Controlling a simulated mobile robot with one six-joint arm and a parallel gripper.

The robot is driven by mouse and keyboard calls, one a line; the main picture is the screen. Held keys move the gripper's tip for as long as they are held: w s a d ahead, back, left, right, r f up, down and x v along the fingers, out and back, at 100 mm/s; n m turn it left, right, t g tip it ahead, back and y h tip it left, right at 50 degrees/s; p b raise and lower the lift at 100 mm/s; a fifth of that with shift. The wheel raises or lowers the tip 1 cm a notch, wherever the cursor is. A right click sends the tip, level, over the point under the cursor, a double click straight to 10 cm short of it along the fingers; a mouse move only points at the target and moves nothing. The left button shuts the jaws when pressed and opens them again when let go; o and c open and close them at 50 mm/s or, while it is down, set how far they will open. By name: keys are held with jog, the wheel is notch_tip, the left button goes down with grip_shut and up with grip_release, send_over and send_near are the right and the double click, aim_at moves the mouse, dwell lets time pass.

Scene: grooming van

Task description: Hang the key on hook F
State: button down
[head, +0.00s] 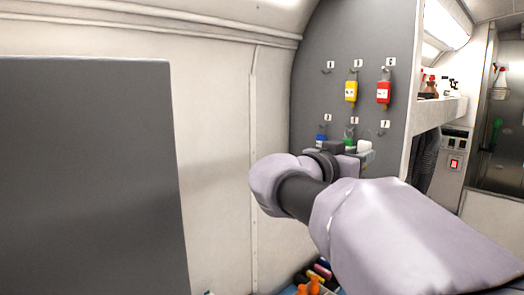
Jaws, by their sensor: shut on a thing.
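The grey hook panel (345,40) stands ahead, with two rows of small labelled hooks. The lower right hook (383,133) is bare; its label looks like F but is too small to read surely. My gripper (347,151) is in front of the lower row, left of that hook, seen from behind my wrist. It is shut on the key, but its fingertips are largely hidden. A green tag (348,142) shows just above my gripper. I cannot tell whether it is the held key or hangs on the lower middle hook behind.
A yellow tag (351,91) and a red tag (383,92) hang in the upper row. A blue tag (321,138) shows at lower left. The upper left hook (327,71) is bare. A shelf with bottles (430,88) is at right. A large dark panel (90,180) fills the left.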

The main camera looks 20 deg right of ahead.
jog(key=shift+p+x, duration=0.7)
jog(key=shift+x, duration=0.5)
jog(key=shift+w+d+f+p, duration=0.1)
jog(key=shift+w+d+p, duration=0.05)
jog(key=shift+d+p, duration=0.4)
jog(key=d, duration=0.1)
jog(key=w+d+f, duration=0.1)
jog(key=d+b, duration=0.1)
jog(key=d, duration=0.1)
jog(key=shift+w+f, duration=0.4)
